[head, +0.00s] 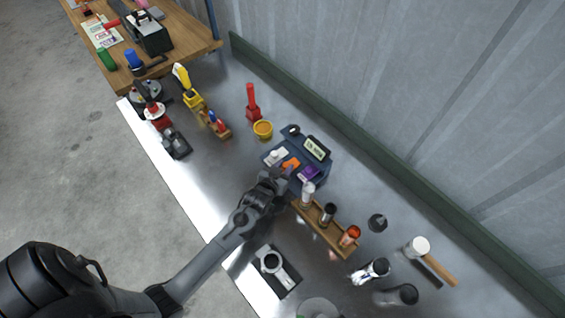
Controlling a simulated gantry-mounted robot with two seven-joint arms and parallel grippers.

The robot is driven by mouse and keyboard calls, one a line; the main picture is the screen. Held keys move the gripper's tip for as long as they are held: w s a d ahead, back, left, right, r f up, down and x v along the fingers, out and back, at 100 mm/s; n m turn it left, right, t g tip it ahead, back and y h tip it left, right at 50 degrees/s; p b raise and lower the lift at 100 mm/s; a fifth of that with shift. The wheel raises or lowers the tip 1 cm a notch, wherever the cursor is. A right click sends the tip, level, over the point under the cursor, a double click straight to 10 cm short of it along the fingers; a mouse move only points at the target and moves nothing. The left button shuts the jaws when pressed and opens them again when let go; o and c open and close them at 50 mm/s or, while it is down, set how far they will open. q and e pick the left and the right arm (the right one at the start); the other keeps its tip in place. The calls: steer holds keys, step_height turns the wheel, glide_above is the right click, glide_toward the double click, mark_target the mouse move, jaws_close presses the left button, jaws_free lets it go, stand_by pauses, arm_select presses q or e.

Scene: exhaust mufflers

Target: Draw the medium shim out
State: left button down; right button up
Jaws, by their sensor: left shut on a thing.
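A dark blue shim holder (322,172) stands on the metal bench near the middle of the head view, with a small labelled plate (316,148) at its back. White (276,155), orange (290,163) and purple (309,173) pieces show in a row on it. My left gripper (280,182) is at the holder's front edge, near the orange piece. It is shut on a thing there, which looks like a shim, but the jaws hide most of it. I cannot tell for sure that it is the medium one. My right gripper is not in view.
A wooden rack (325,232) with several fittings stands close to the right of my left gripper. A yellow cup (263,129) and red tool (252,103) stand behind left. A mallet (418,247) lies far right.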

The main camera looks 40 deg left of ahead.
arm_select(q)
steer(key=c, duration=1.2)
jaws_free()
steer(key=shift+c, duration=0.2)
steer(key=o, duration=0.4)
steer(key=shift+s+a, duration=0.1)
steer(key=shift+s, duration=0.05)
steer(key=shift+s+r, duration=0.15)
steer(key=shift+s, duration=0.25)
steer(key=v, duration=0.9)
steer(key=shift+s+r+p, duration=0.3)
steer(key=shift+s, duration=0.1)
steer(key=shift+f, duration=0.1)
